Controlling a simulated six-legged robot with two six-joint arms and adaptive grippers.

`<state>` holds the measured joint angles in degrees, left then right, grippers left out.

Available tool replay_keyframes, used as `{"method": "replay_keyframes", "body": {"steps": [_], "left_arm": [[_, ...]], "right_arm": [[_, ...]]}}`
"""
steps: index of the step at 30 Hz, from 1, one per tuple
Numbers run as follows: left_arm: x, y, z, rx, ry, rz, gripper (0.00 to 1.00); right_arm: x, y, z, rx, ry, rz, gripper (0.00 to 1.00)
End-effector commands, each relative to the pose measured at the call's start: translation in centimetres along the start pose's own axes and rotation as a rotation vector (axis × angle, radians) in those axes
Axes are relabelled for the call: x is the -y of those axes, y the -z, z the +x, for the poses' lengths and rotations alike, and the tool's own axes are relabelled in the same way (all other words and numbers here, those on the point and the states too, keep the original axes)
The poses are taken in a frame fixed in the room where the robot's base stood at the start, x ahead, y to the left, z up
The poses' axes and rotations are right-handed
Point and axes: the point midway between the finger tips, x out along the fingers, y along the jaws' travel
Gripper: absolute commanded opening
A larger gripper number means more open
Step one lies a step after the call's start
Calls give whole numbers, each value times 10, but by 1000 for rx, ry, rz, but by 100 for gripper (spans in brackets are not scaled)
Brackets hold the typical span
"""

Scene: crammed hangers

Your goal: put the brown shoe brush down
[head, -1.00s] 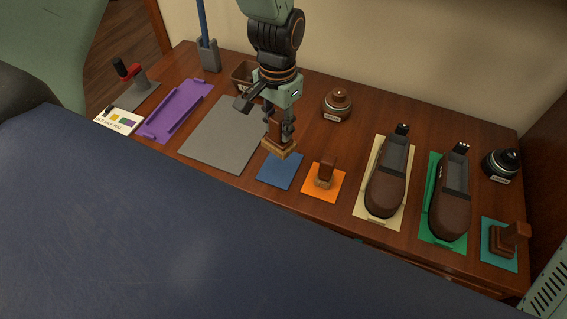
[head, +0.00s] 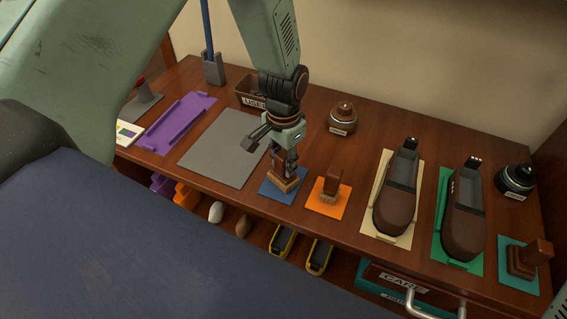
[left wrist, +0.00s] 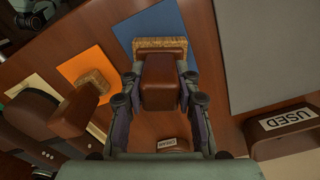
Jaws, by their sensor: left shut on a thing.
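The brown shoe brush (head: 285,183) has a brown block handle and tan bristles. My left gripper (head: 284,165) is shut on its handle, bristles down, over the blue mat (head: 268,194). In the left wrist view the brush (left wrist: 159,82) sits between the two fingers, with its bristles at the near edge of the blue mat (left wrist: 150,22). I cannot tell whether the bristles touch the mat. My right gripper is not in view.
An orange mat (head: 317,205) with another brush (head: 331,188) lies just right. A grey mat (head: 218,150) lies left. Two brown shoes (head: 397,195) stand farther right. Behind are a brown jar (head: 343,117) and a bin marked USED (head: 250,92). Below is a shelf with shoe trees.

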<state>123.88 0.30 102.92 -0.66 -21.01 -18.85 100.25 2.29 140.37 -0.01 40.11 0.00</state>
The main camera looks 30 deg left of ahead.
Motion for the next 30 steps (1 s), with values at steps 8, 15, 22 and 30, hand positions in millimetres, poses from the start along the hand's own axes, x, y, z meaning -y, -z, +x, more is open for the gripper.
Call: {"method": "replay_keyframes", "body": {"steps": [8,15,22,30], "left_arm": [[0,1,0,-2,1,0,0],[0,1,1,-2,1,0,46],[0,1,1,-2,1,0,54],[0,1,-8,-3,1,0,54]], "right_arm": [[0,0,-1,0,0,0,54],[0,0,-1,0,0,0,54],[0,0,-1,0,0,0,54],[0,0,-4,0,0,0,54]]}}
